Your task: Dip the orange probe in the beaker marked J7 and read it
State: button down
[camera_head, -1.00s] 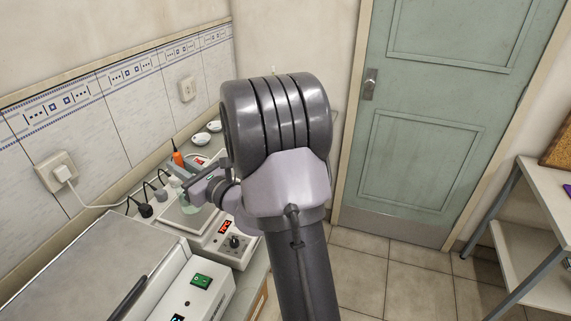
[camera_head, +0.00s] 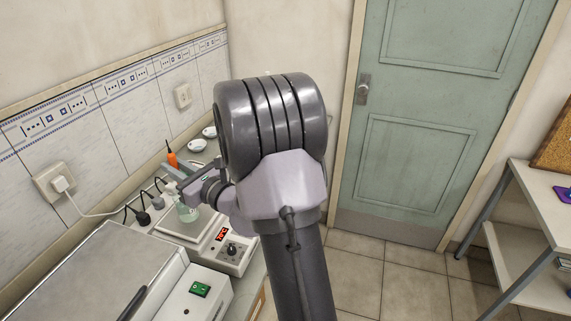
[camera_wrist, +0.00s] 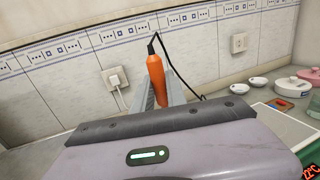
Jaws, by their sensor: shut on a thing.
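My gripper (camera_wrist: 160,92) is shut on the orange probe (camera_wrist: 156,78). The probe stands upright between the fingers in the wrist view, with a black cable leaving its top; its lower end is hidden behind my gripper body. In the head view the probe's orange top (camera_head: 171,158) shows above my gripper (camera_head: 174,190). A clear glass vessel with pale green contents (camera_head: 187,213) stands on a white hotplate (camera_head: 176,232), just below and right of my gripper. No J7 mark is readable on it. I cannot tell whether the probe tip touches anything.
A red display (camera_head: 222,234) is on the hotplate's front. A large box-shaped instrument (camera_head: 100,272) stands near left. Plugs and cables (camera_head: 143,216) run along the wall.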

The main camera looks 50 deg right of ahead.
aim_at(171, 153)
jog(key=shift+r+p, duration=2.8)
jog(key=shift+r, duration=0.75)
jog(key=shift+f, duration=0.1)
